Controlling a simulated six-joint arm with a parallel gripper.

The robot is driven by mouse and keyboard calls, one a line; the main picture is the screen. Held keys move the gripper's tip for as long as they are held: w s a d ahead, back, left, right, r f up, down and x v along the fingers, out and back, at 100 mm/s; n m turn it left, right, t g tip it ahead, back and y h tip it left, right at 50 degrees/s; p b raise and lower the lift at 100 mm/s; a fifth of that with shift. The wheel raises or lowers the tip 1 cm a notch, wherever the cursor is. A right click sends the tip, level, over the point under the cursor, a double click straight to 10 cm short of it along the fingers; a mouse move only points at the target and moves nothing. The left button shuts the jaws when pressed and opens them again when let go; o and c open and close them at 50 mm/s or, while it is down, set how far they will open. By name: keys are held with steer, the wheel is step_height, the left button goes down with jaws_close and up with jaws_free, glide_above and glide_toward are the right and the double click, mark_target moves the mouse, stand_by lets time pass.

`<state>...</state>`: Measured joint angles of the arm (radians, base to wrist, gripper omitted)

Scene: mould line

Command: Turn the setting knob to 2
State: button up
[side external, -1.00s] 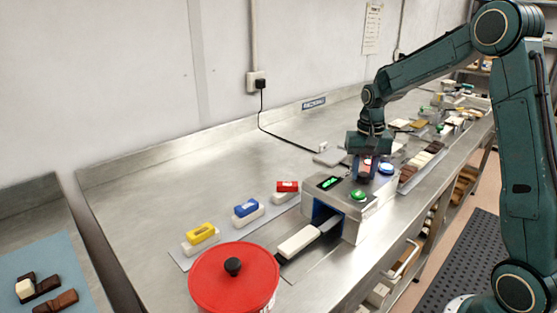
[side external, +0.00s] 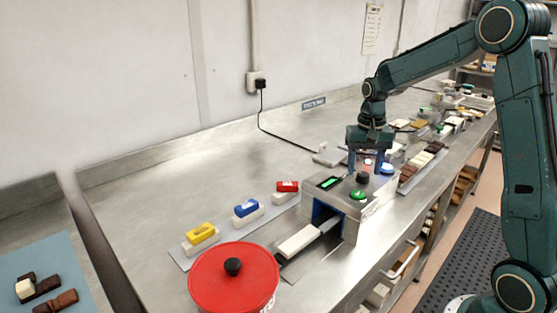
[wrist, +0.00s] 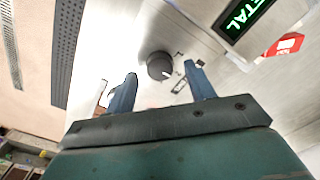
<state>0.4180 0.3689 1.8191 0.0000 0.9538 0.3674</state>
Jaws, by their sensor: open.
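The setting knob (side external: 362,177) is a dark round knob on top of the grey machine (side external: 350,228). It also shows in the wrist view (wrist: 159,66), with a short white pointer mark toward the lower right. Small dark markings stand beside it there, too small to read surely. My gripper (side external: 367,168) is above the machine, just behind the knob in the side view. In the wrist view my gripper (wrist: 161,84) has its two blue fingers spread apart, empty, with the knob beyond the gap and not touched.
A red-lidded tub (side external: 234,279) and yellow, blue and red blocks stand left. The bench's back left is clear.

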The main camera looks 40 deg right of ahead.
mark_target(363, 176)
step_height(363, 176, up, 12)
steer(key=shift+r, duration=0.15)
stand_by(0.4)
steer(key=s+a+r+n+t, duration=0.3)
steer(key=s+a+n, duration=0.2)
steer(key=s+a, duration=0.65)
steer(key=s+a+f+n+t, duration=0.2)
steer(key=s+a+f+n, duration=0.2)
steer(key=s, duration=0.6)
steer(key=shift+a+f+t, duration=0.15)
steer(key=shift+a+t, duration=0.15)
steer(key=shift+a, duration=0.7)
